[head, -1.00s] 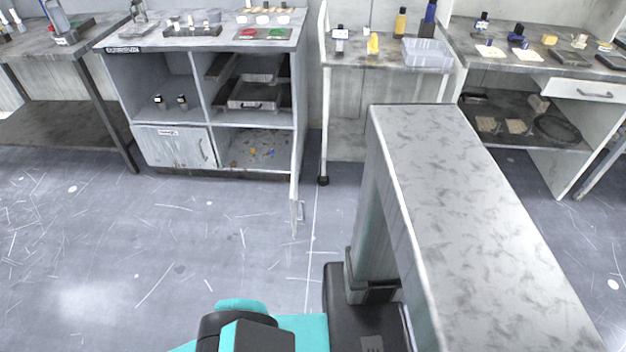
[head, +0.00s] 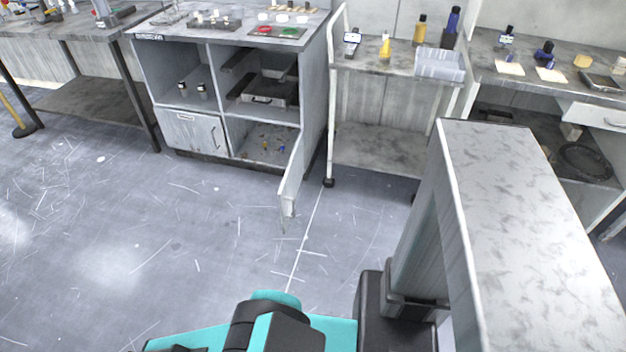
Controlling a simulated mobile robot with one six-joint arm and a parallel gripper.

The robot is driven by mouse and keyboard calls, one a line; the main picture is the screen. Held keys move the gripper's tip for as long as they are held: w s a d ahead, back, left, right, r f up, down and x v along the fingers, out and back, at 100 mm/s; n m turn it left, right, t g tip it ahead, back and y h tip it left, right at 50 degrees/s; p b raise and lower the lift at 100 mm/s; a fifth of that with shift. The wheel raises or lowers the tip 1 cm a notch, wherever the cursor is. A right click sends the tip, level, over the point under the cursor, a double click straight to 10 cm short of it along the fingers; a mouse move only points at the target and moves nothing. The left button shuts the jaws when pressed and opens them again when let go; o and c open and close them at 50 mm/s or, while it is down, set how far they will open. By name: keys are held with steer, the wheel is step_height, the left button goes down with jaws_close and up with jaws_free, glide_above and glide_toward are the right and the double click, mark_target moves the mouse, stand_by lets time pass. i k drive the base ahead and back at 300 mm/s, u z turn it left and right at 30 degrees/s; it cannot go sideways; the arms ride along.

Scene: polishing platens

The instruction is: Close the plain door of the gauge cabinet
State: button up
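The gauge cabinet (head: 313,90) is a grey unit with open shelves, left of centre in the head view. Its plain door (head: 291,180) is at the lower right compartment (head: 262,150). It stands open, swung out toward me from the right side, with a handle near its free edge. The lower left compartment is covered by a shut door with a label (head: 190,133). Small blue and yellow items lie inside the open compartment. My gripper is not in view; only teal and black parts of my arm show at the bottom.
A wheeled cart (head: 378,150) stands just right of the cabinet, with its caster (head: 329,183) near the open door. A bench (head: 95,100) stands to the left and another (head: 540,70) to the right. The scratched grey floor (head: 150,250) before the cabinet is clear.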

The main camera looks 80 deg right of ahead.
mark_target(290, 186)
steer(key=u, duration=0.15)
steer(key=k, duration=0.8)
steer(key=z, duration=2.35)
steer(key=i, duration=1)
steer(key=z, duration=0.05)
